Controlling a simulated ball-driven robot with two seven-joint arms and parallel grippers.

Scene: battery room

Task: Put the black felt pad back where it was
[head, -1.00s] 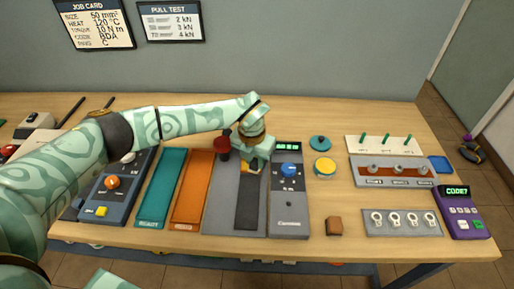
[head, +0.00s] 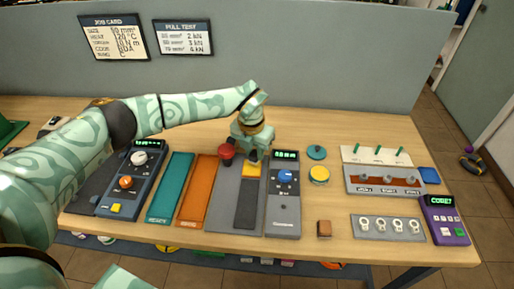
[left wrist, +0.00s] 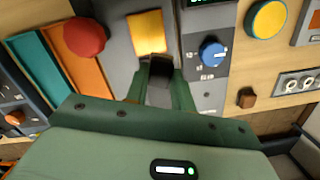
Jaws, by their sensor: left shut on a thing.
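My left gripper (head: 252,155) is above the upper end of the grey panel (head: 222,200), just behind a yellow square (head: 251,169). In the left wrist view its fingers (left wrist: 158,88) are closed on a small dark block, which looks like the black felt pad (left wrist: 159,92). In the head view the fingers mostly hide the pad. A long dark strip (head: 245,206) runs down the grey panel below the yellow square. My right gripper is not in view.
A red knob (head: 227,151) stands close left of the gripper. A grey unit with a blue knob (head: 285,176) is close on the right. Orange (head: 197,192) and teal (head: 170,190) trays lie to the left. A brown block (head: 324,228) is on the table at right front.

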